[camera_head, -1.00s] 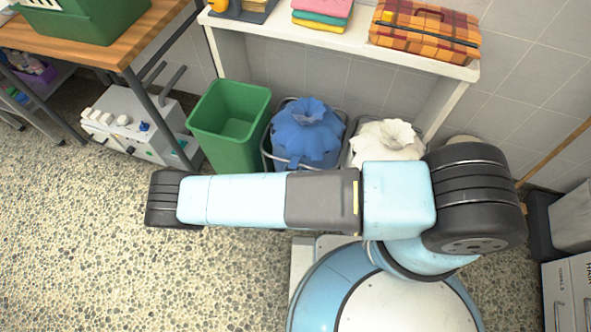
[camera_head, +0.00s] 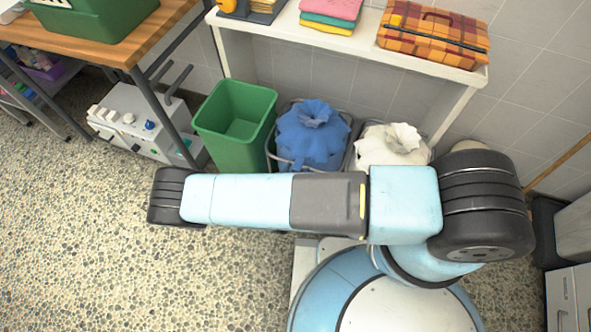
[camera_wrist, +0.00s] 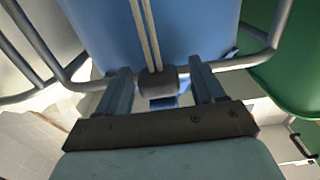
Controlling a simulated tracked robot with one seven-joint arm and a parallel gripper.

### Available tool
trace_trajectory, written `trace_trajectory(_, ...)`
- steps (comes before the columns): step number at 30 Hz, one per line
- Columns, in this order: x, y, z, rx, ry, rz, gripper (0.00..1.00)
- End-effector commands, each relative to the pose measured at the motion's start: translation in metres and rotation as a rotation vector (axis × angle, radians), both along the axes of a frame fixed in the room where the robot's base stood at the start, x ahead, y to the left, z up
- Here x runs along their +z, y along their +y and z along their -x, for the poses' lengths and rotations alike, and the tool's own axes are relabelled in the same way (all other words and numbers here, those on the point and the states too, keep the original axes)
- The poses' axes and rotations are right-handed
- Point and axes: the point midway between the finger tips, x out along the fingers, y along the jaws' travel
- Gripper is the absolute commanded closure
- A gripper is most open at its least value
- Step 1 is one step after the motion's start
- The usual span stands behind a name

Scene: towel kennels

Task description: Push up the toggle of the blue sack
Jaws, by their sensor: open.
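The blue sack (camera_head: 313,130) stands gathered at its top in a metal frame under the white shelf; its lower front is behind my arm in the head view. In the wrist view, the blue sack (camera_wrist: 195,35) fills the upper middle, with two pale cords running down its front to a dark toggle (camera_wrist: 155,83). My gripper (camera_wrist: 161,78) is open, with one finger on each side of the toggle. I cannot tell whether either finger touches it. In the head view my gripper is hidden.
A green bin (camera_head: 234,143) stands left of the blue sack, and a white sack (camera_head: 388,146) stands right of it. The sack frame's grey tube (camera_wrist: 88,84) passes close to my fingers. The white shelf (camera_head: 350,45) is above. Pebbled floor is free at left.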

Motion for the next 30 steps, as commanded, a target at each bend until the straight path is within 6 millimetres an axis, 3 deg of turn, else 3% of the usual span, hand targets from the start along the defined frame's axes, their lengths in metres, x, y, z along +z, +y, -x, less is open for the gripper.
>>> trace_trajectory(18, -0.001, 0.028, 0.103, 0.001, 0.001, -0.001, 0.32)
trace_trajectory(24, -0.001, 0.033, 0.123, 0.002, 0.0, -0.001, 0.32)
trace_trajectory(30, -0.001, 0.034, 0.128, 0.002, 0.0, -0.001, 0.32)
